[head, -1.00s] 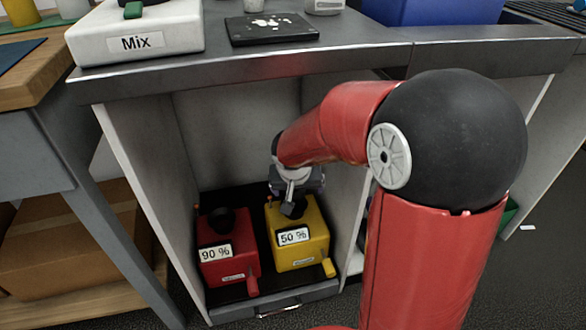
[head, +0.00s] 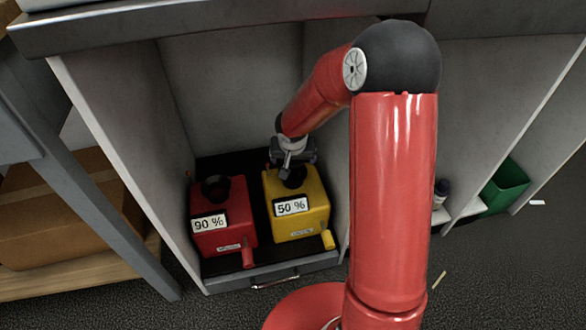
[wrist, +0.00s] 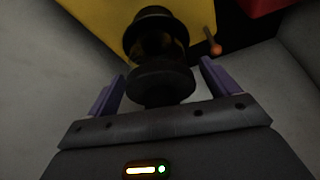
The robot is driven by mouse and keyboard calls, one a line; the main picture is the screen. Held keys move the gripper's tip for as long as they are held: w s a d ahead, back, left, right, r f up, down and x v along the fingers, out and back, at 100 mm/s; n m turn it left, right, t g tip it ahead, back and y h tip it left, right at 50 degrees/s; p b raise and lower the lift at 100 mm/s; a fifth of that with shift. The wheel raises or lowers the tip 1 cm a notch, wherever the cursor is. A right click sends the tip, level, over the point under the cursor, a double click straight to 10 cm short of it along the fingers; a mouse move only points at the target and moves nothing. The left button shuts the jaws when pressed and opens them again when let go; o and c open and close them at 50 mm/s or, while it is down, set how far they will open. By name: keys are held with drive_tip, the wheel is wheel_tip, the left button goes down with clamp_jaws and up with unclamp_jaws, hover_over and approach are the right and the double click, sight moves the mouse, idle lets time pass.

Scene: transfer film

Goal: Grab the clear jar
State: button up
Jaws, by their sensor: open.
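A small see-through jar-like piece with dark ends (wrist: 160,48) is at the top of the yellow 50 % box (head: 298,212); yellow shows through its middle in the wrist view. I take it for the clear jar, but the picture is dark. My gripper (wrist: 162,80) is open, with its purple fingers on either side of the dark near end. I cannot tell whether they touch it. In the head view my gripper (head: 292,160) is just above the yellow box and hides most of the jar.
A red 90 % box (head: 222,228) with a black round top stands left of the yellow one, on the same black tray (head: 214,267). Pale cabinet walls (head: 125,140) close in on both sides, and the counter (head: 200,22) lies above. A green bin (head: 506,186) is at right.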

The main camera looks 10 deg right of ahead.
drive_tip(key=shift+r, duration=0.1)
drive_tip(key=c, duration=1.6)
